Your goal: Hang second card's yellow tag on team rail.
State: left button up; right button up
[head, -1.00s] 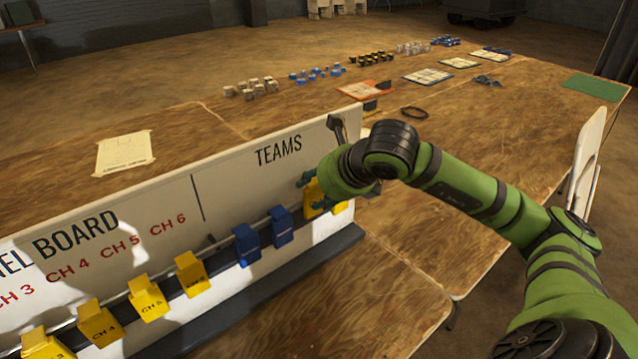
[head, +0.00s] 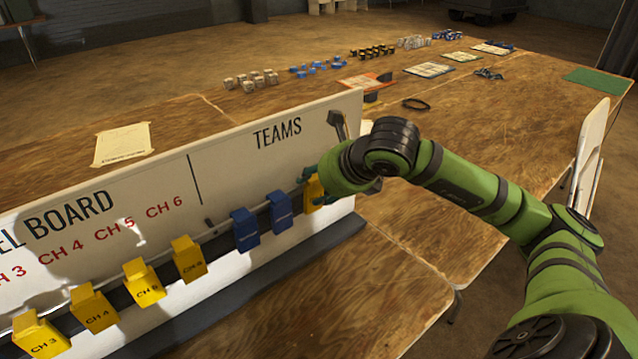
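The team rail runs along the board's lower part under the word TEAMS (head: 278,133). Two blue tags, one (head: 245,230) left of the other (head: 279,212), hang on it. A yellow tag (head: 313,190) is at the rail's right end, just right of the blue tags. My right gripper (head: 312,186) is at this yellow tag, its fingers close around it. The wrist hides part of the tag and fingers, so I cannot tell whether the grip is closed or whether the tag rests on the rail. My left gripper is out of view.
Several yellow tags, including CH 5 (head: 145,283) and CH 6 (head: 189,259), hang on the board's left section. A paper sheet (head: 122,144) lies behind the board. Cards and small blocks line the far table. A white chair (head: 590,150) stands at right.

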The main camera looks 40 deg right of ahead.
jog(key=o, duration=0.4)
jog(key=shift+s+a+f, duration=0.1)
jog(key=shift+s+f, duration=0.05)
jog(key=shift+f, duration=0.3)
jog(key=shift+w+f, duration=0.1)
jog(key=shift+w, duration=0.2)
jog(key=shift+d+r, duration=0.2)
jog(key=shift+r, duration=0.1)
jog(key=shift+r, duration=0.15)
jog(key=v, duration=1.1)
jog(key=shift+s, duration=0.25)
